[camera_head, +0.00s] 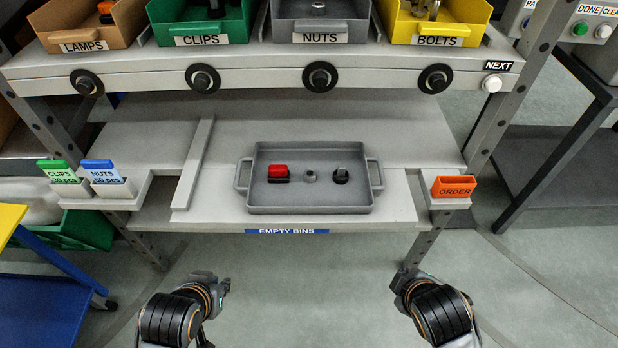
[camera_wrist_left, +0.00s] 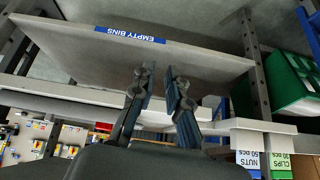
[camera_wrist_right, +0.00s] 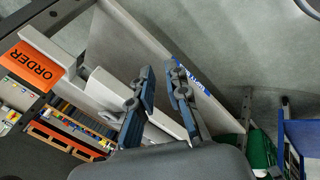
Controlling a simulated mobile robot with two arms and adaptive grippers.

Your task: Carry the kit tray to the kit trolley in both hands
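The grey kit tray (camera_head: 318,198) lies flat on the middle of the work shelf in the head view, with a handle at its left and right ends. A red-and-black part (camera_head: 278,172), a small metal nut (camera_head: 310,176) and a black knob-like part (camera_head: 341,175) are in it. My left gripper (camera_head: 222,284) is below the shelf's front edge, left of the tray and apart from it. My right gripper (camera_head: 407,284) is below the edge at the right, also apart. Both wrist views show the left fingers (camera_wrist_left: 158,76) and right fingers (camera_wrist_right: 160,72) empty with a gap between them.
A blue-and-yellow trolley-like frame (camera_head: 45,262) stands at the left; I cannot tell whether it is the kit trolley. Card holders (camera_head: 125,188) and an orange ORDER card (camera_head: 455,187) flank the shelf. Labelled bins (camera_head: 205,28) sit above. The floor in front is clear.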

